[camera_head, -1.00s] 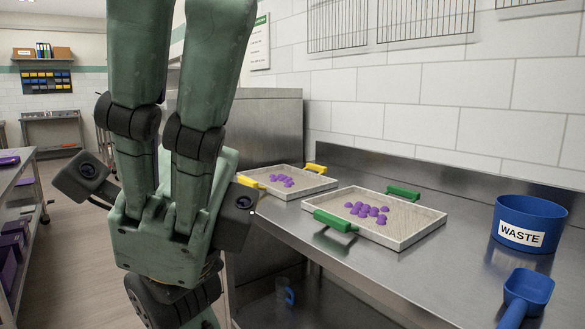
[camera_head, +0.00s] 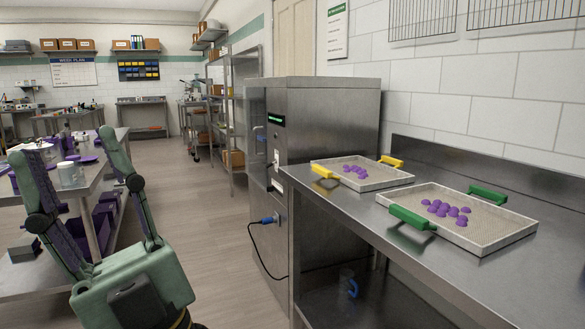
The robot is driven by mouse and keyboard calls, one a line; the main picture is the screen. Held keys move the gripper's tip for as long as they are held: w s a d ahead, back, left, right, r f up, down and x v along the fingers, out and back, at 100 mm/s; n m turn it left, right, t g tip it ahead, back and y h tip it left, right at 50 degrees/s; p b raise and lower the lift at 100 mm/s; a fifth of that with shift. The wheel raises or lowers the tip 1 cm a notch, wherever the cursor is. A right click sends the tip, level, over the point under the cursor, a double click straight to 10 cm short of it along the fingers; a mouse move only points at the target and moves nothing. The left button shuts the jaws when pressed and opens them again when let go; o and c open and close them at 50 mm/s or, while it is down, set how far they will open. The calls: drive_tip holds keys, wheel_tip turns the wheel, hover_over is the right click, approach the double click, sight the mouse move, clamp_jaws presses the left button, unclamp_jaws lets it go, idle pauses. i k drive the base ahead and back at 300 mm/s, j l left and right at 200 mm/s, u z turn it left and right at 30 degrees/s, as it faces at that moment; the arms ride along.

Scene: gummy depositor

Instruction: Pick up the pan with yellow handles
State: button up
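The pan with yellow handles (camera_head: 372,184) lies flat on the steel counter at the right, beside a tall steel cabinet. It is a shallow pale tray with several purple gummies. One yellow handle (camera_head: 325,172) is on its left side and another (camera_head: 391,161) on its far side. My gripper (camera_head: 75,165) is at the lower left, well apart from the pan. Its two green fingers point up and are spread wide, with nothing held between them.
A similar pan with green handles (camera_head: 470,225) and purple gummies sits nearer on the counter (camera_head: 350,215). The steel cabinet (camera_head: 330,125) stands left of the pans, a black cable at its front. A cluttered bench (camera_head: 85,170) is behind my gripper. Floor between is clear.

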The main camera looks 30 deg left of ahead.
sight(362, 174)
drive_tip(key=z, duration=1.5)
drive_tip(key=u, duration=1.9)
drive_tip(key=i+j+z, duration=0.15)
drive_tip(key=i, duration=0.25)
drive_tip(key=i+j+z, duration=0.1)
drive_tip(key=i+j, duration=0.3)
